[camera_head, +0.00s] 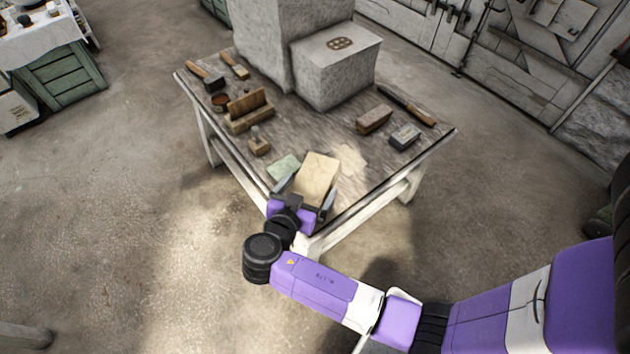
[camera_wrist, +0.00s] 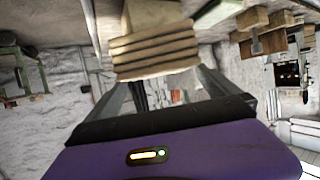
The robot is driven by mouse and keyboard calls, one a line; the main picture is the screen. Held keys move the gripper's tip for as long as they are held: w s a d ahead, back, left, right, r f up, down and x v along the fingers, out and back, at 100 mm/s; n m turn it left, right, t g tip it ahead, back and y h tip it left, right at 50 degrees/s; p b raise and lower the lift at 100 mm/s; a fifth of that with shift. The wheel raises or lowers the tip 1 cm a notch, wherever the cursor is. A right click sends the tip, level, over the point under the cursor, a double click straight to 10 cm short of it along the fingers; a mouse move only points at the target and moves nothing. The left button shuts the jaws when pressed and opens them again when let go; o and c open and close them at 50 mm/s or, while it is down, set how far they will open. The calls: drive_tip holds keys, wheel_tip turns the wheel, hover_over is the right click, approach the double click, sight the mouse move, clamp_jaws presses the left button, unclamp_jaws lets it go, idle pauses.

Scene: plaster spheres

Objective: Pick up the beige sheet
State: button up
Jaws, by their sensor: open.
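The beige sheet (camera_head: 318,174) lies near the front corner of the worktable, a pale tan rectangle that looks thick. In the wrist view a beige layered piece (camera_wrist: 155,45) with several stacked edges shows between and beyond my fingers, and it seems to be the same thing. My gripper (camera_head: 307,190) is open at its near end, with one finger on each side. I cannot tell whether either finger touches it. The gripper's purple body hides part of the near edge.
A green sheet (camera_head: 283,167) lies just left of the beige one, and a pale flat patch (camera_head: 350,160) lies to its right. A small wooden block (camera_head: 259,146), a brown brick (camera_head: 374,119) and a grey block (camera_head: 405,136) are on the table. Large plaster blocks (camera_head: 335,75) stand behind.

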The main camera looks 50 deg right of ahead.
sight(313, 181)
drive_tip(key=shift+p+x, duration=0.4)
drive_tip(key=shift+x, duration=2.35)
drive_tip(key=shift+w+a, duration=0.1)
drive_tip(key=shift+w, duration=0.05)
drive_tip(key=c, duration=1.6)
